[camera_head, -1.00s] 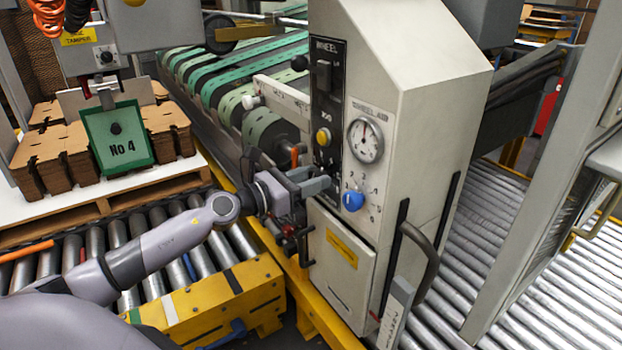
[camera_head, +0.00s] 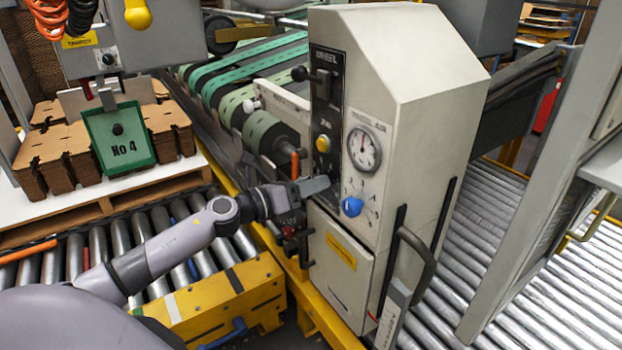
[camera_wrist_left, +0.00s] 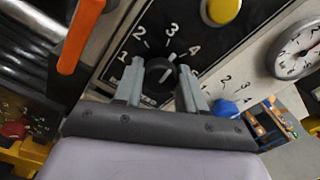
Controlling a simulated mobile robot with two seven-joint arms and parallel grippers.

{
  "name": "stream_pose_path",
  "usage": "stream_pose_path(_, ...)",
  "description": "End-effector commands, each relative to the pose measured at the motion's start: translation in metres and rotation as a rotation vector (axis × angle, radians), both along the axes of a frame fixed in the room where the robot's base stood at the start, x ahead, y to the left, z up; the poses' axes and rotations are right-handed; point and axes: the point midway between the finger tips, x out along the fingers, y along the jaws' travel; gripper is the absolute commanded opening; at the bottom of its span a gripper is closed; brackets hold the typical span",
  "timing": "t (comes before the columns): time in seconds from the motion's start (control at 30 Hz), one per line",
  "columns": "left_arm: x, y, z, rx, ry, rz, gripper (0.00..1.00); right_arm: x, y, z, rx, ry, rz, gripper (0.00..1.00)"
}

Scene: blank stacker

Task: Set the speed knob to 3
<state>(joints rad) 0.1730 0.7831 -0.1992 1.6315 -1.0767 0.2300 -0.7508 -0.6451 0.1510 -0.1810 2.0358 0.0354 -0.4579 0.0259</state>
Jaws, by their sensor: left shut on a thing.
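The black speed knob (camera_wrist_left: 160,74) sits on a black panel with a printed scale, of which 1, 2, 3 and 4 show in the left wrist view. Its white mark points up and a little right, on the side of 3 and 4; I cannot tell the exact setting. My left gripper (camera_wrist_left: 160,65) is shut on the knob, one finger on each side. In the head view my left gripper (camera_head: 318,187) reaches the lower front of the cream machine cabinet (camera_head: 430,110), and its fingers hide the knob there. My right gripper is not in view.
A blue knob (camera_head: 352,206) with its own numbers is just right of the gripper, below a round gauge (camera_head: 364,148). A yellow button (camera_head: 323,144) is above. An orange handle (camera_head: 294,164) stands close left. A grey door handle (camera_head: 422,262) juts out lower right.

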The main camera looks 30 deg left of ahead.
Motion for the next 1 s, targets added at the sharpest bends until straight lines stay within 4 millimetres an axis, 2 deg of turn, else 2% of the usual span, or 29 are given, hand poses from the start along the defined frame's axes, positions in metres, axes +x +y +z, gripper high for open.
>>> stream_pose_path(0.1,0.000,0.000,0.001,-0.081,0.034,-0.002,0.10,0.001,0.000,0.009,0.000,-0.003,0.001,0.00)
stream_pose_path(0.4,0.000,0.000,0.001,-0.217,0.090,-0.006,0.10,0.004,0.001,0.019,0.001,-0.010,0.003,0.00)
stream_pose_path(1.0,0.000,0.000,-0.001,-0.260,0.108,-0.007,0.10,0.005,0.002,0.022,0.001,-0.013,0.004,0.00)
